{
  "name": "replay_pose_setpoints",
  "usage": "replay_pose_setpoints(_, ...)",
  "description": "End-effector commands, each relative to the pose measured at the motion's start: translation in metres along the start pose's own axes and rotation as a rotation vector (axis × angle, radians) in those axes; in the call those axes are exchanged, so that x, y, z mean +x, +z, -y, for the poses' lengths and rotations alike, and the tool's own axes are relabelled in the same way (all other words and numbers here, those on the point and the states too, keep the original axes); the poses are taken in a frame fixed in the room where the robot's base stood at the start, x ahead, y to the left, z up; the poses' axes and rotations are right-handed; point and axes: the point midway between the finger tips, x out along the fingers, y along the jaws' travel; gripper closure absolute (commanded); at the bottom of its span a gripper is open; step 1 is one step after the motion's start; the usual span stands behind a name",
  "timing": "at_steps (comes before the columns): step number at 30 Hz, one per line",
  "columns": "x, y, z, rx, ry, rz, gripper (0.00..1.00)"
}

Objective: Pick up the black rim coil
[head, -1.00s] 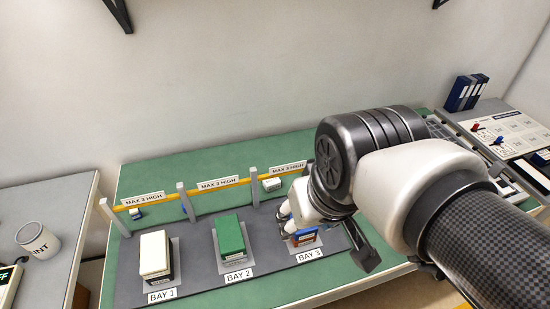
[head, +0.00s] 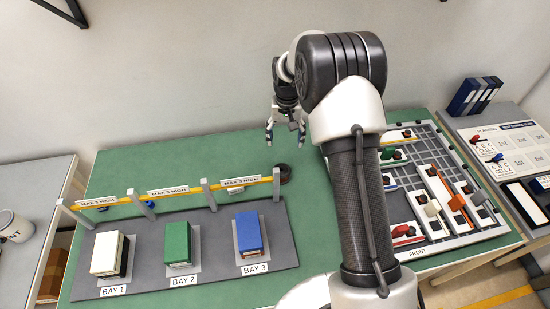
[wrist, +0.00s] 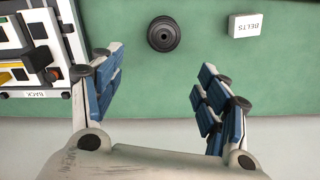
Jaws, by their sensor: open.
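The black rim coil appears to be the dark round piece (head: 284,173) on the green table, just behind the yellow rail's right end. In the wrist view it is a dark disc with a raised centre (wrist: 163,34), lying flat near the top edge. My gripper (head: 286,140) is open and empty, above the back of the table near the coil. In the wrist view, the coil is beyond the blue-padded fingertips (wrist: 160,68), roughly centred between them and touching neither.
A white box marked BELTS (wrist: 245,23) lies right of the coil in the wrist view. A parts tray (head: 462,236) stands right of my arm. White, green and blue blocks (head: 248,232) stand in the bays.

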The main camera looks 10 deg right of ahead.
Motion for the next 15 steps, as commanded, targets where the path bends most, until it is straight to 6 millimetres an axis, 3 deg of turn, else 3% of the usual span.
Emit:
replay_pose_setpoints(8,0.044,-0.003,0.0,0.009,0.004,0.017,0.31)
replay_pose_setpoints(15,0.097,-0.002,0.0,0.008,0.004,0.017,0.31)
